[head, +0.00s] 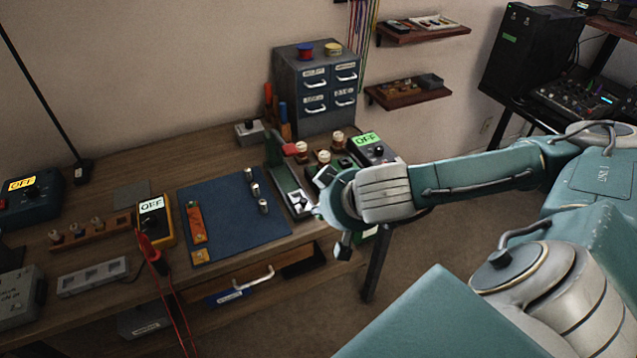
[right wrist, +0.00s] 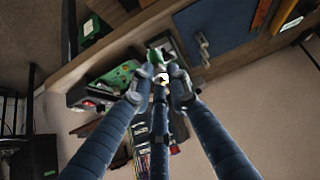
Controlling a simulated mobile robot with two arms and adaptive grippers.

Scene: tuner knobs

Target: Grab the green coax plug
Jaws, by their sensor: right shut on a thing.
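My right gripper (right wrist: 160,84) shows in the right wrist view with its fingers closed together on a small thing. A green piece (right wrist: 155,57) with a pale metallic end shows at the fingertips; I take it to be the green coax plug. In the head view my right arm reaches in from the right to the bench's front right corner. The wrist hides most of the fingers and the plug there. My left gripper is out of view.
A blue mat (head: 230,222) with several small metal parts lies on the bench left of my wrist. A yellow meter (head: 154,222) and a wooden rack (head: 92,236) stand further left. A grey drawer cabinet (head: 317,112) stands behind. Open floor lies right of the bench.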

